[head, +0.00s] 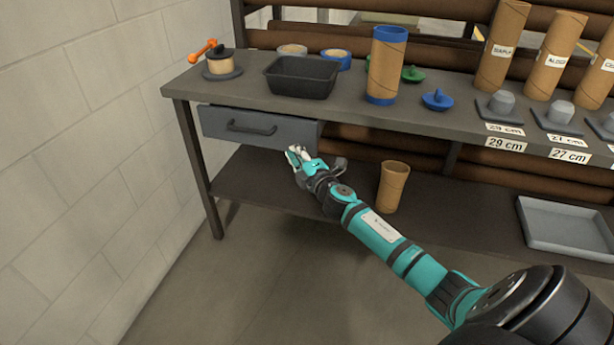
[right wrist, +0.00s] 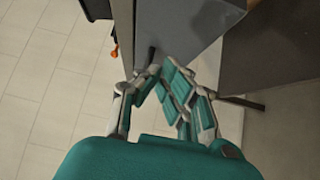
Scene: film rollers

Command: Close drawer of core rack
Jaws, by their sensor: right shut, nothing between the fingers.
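The grey drawer (head: 222,122) of the core rack (head: 200,88) hangs under the left end of the tabletop, with a dark bar handle (head: 252,128) on its front. I cannot tell exactly how far the front stands out from the rack. My right gripper (head: 295,154) is shut and empty, just below the drawer's lower right corner. In the right wrist view, the shut fingers (right wrist: 161,73) are close to grey surfaces of the rack and drawer; contact is unclear. My left gripper is not in view.
A black bin (head: 302,90), a blue-ended cardboard tube (head: 387,68) and several labelled tubes stand on the tabletop. A short tube (head: 393,188) and a grey tray (head: 570,229) are on the lower shelf. A brick wall (head: 90,150) bounds the left; the floor in front is clear.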

